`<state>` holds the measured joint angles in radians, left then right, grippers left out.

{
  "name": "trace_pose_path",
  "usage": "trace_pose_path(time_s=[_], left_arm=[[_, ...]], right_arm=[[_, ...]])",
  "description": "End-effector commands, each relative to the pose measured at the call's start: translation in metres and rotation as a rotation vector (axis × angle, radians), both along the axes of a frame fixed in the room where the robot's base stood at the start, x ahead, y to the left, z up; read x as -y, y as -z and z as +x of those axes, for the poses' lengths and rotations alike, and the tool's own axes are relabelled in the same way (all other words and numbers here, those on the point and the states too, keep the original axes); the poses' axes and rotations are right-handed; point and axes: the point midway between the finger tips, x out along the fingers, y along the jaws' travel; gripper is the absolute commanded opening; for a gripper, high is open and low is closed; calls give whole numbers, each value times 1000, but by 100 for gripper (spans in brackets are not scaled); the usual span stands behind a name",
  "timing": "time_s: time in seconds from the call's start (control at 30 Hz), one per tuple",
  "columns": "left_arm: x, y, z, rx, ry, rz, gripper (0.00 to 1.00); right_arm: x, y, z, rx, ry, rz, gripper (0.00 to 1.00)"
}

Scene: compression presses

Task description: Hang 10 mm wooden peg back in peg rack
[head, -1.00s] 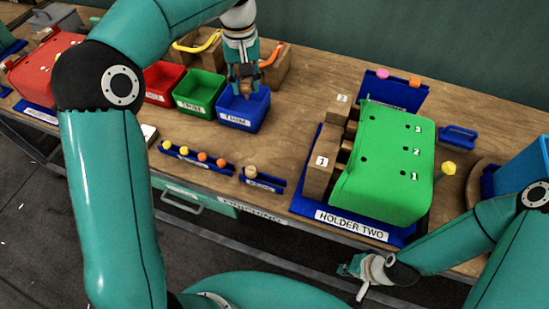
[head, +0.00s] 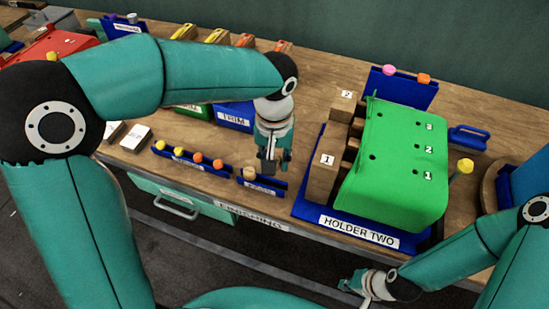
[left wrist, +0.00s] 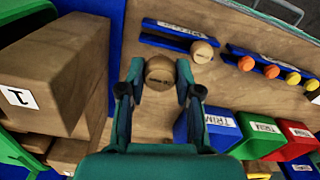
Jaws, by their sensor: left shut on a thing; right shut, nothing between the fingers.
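My left gripper (head: 268,166) is shut on a wooden peg, whose round, pale wooden head (left wrist: 159,73) sits between the fingertips in the left wrist view. The fingers mostly hide it in the head view. A short blue rack (head: 276,190) stands at the bench's front edge, just below my left gripper in the picture. One wooden peg (head: 249,173) sits in it; this peg also shows in the left wrist view (left wrist: 202,51). The held peg is apart from it. The rack's label is too small to read. My right gripper (head: 350,286) is shut and empty in front of the bench.
A blue rack with yellow and orange pegs (head: 197,157) stands left of the short rack. The HOLDER TWO base (head: 410,240) with wooden block 1 (head: 322,170) and a green cover (head: 395,165) stands right. The TRIM bin (head: 236,115) is behind.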

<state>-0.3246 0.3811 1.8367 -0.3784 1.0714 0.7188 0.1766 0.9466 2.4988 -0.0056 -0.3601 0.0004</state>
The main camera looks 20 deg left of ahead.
Motion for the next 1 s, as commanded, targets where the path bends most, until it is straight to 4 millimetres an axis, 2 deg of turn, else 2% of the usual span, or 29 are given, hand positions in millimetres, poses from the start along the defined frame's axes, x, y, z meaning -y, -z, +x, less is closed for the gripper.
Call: trace_pose_path(time_s=[0.37,1.0], left_arm=[[0,6,-1,-1,-1,0,17],[-1,54,-1,-1,-2,0,17]], right_arm=[[0,6,0,0,0,0,0],[0,46,0,0,0,0,0]])
